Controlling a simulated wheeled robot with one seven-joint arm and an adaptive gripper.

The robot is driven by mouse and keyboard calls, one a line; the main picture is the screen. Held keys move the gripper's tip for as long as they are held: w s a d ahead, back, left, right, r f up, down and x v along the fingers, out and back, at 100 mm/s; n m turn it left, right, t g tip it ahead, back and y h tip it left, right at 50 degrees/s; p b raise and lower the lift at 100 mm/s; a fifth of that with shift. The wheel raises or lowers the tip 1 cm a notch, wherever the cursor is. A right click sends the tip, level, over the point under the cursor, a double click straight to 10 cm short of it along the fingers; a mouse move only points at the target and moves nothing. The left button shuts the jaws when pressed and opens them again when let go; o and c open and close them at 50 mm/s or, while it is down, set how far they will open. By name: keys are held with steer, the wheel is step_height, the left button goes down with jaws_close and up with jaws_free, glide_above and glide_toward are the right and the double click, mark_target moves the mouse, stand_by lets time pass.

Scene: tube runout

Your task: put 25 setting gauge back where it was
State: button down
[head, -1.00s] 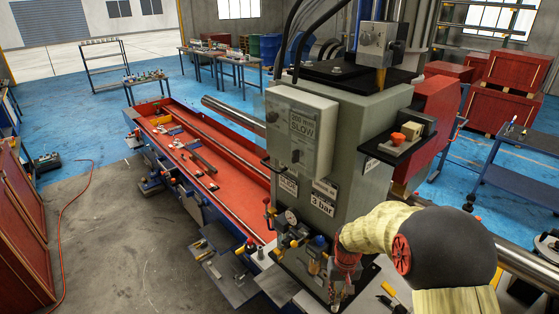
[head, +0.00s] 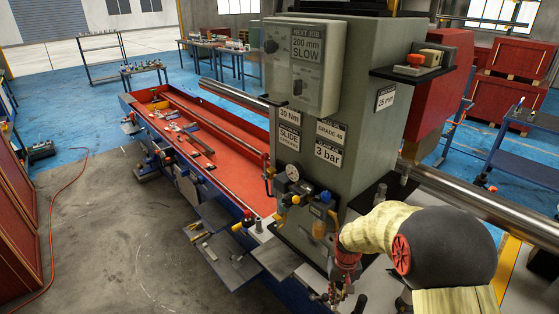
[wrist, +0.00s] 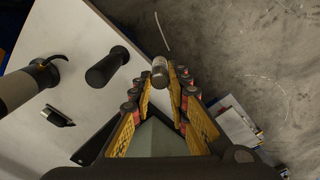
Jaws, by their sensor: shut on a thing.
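My gripper (wrist: 172,92) is shut on a short grey-brown cylinder (wrist: 160,71), which I take to be the 25 setting gauge. The cylinder sits between the fingertips, and no number can be read on it. In the head view my gripper (head: 340,290) points down at the lower front of the grey machine housing (head: 365,140). The gauge cannot be made out clearly there. In the wrist view the gripper is over the edge of a pale surface (wrist: 75,100), with floor beyond.
In the wrist view a black cylinder (wrist: 107,66), a thick tube-like part (wrist: 25,88) and a small dark clip-like part (wrist: 58,116) are on the pale surface's side. In the head view small plates (head: 222,250) jut out left of the housing. A "25 mm" label (head: 385,98) is below a shelf (head: 412,72).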

steer(key=shift+f+b, duration=0.8)
steer(key=shift+f, duration=0.45)
